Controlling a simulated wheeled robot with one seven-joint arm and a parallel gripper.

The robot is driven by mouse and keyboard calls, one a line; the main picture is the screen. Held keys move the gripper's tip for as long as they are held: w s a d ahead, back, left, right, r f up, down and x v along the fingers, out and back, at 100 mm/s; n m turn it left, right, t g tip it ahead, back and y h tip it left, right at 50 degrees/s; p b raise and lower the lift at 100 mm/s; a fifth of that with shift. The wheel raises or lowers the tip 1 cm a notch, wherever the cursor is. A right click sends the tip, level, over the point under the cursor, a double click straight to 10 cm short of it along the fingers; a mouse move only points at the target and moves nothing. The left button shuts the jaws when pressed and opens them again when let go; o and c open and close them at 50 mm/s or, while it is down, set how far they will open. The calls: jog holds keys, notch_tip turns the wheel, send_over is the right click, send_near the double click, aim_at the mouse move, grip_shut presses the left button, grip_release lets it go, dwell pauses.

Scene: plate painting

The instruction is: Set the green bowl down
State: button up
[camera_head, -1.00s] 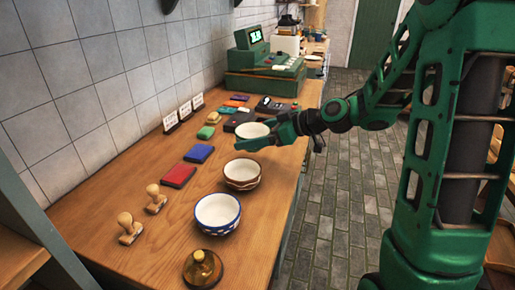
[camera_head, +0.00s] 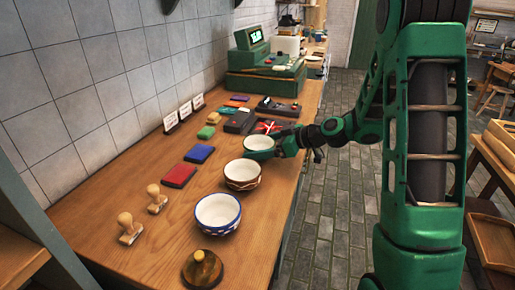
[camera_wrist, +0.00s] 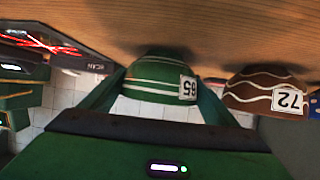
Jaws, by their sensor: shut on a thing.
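The green bowl (camera_head: 259,143) has a pale inside and sits upright between the fingers of my gripper (camera_head: 276,146). It lies just beyond the brown bowl, close over or on the wooden counter. In the wrist view, which is upside down, the green bowl (camera_wrist: 158,72) shows white stripes and a number tag. There, my gripper (camera_wrist: 158,103) has one finger on each side of it. The bowl's base is very near the wood, but I cannot tell whether it touches.
The brown bowl (camera_head: 243,182) with white wavy lines stands close by. A blue-and-white bowl (camera_head: 217,226) is nearer. Red (camera_head: 179,176) and blue (camera_head: 200,153) pads lie to the left. Dark boxes (camera_head: 240,121) lie behind. The counter's right edge (camera_head: 299,180) is close.

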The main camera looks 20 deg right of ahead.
jog(key=shift+f, duration=0.1)
jog(key=o, duration=1.2)
